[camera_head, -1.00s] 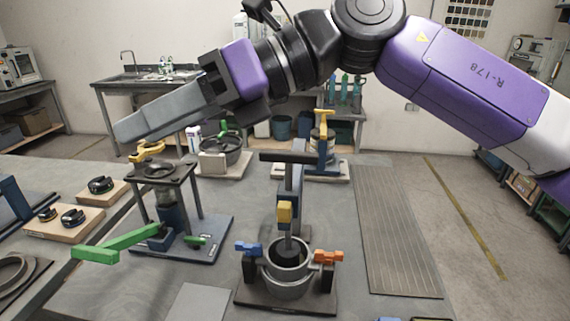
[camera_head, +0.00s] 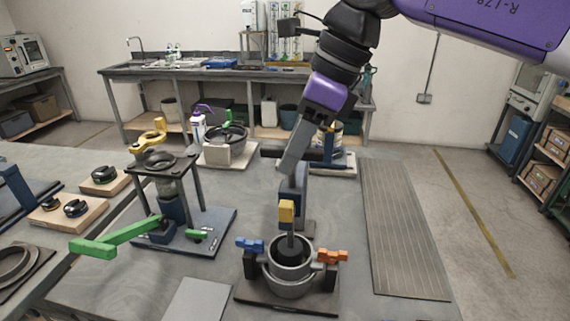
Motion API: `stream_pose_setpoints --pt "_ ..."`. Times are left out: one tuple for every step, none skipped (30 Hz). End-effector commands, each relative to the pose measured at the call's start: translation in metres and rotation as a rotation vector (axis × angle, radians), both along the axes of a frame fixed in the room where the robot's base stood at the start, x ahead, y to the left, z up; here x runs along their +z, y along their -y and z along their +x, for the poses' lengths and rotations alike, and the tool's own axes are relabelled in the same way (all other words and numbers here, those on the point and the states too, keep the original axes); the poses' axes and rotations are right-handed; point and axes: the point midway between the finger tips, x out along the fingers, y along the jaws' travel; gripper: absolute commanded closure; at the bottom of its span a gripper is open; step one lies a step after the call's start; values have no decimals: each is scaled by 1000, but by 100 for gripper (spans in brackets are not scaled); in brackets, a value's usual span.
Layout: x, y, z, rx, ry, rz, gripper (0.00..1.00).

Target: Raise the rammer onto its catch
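The rammer stand rises behind a round grey mould (camera_head: 289,281) on a dark base plate. A thin rod runs down into the mould, below a yellow block (camera_head: 287,211) on the blue-grey upright (camera_head: 295,182). A dark crossbar (camera_head: 272,152) lies across the top of the stand, partly hidden by my gripper. My gripper (camera_head: 288,168) points down with its fingers at the crossbar, overlapping it in the picture. The fingers show side-on, so their gap and any contact are hidden. I cannot pick out the catch for sure.
A blue clamp (camera_head: 249,245) and an orange clamp (camera_head: 332,256) flank the mould. A stand with a long green lever (camera_head: 115,241) is on the left. A yellow-handled stand (camera_head: 152,134) and a bowl device (camera_head: 226,140) are nearby. A ribbed mat (camera_head: 403,230) lies clear on the right.

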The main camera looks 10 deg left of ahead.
Motion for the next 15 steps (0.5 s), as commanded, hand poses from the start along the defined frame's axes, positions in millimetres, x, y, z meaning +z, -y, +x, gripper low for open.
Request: stream_pose_setpoints --pt "-8 -4 -1 2 -4 0 62" --pt "-11 -5 -1 2 -3 1 62" --pt "-16 -8 -1 2 -1 1 62" --pt "-19 -9 -1 1 -2 1 62" --pt "-23 -10 0 1 -2 0 62" --pt "-26 -11 0 1 -2 1 62" --pt "-28 -12 0 1 -2 2 62" --pt "-30 -13 0 1 -2 2 62" --pt "-32 -14 0 1 -2 3 62" --pt "-33 -14 0 0 -1 3 62" --pt "-33 -15 0 0 -1 3 62" --pt "-34 -15 0 0 -1 3 62" --pt "-34 -15 0 0 -1 3 62" --pt "-34 -15 0 0 -1 3 62" --pt "-34 -15 0 0 -1 3 62"
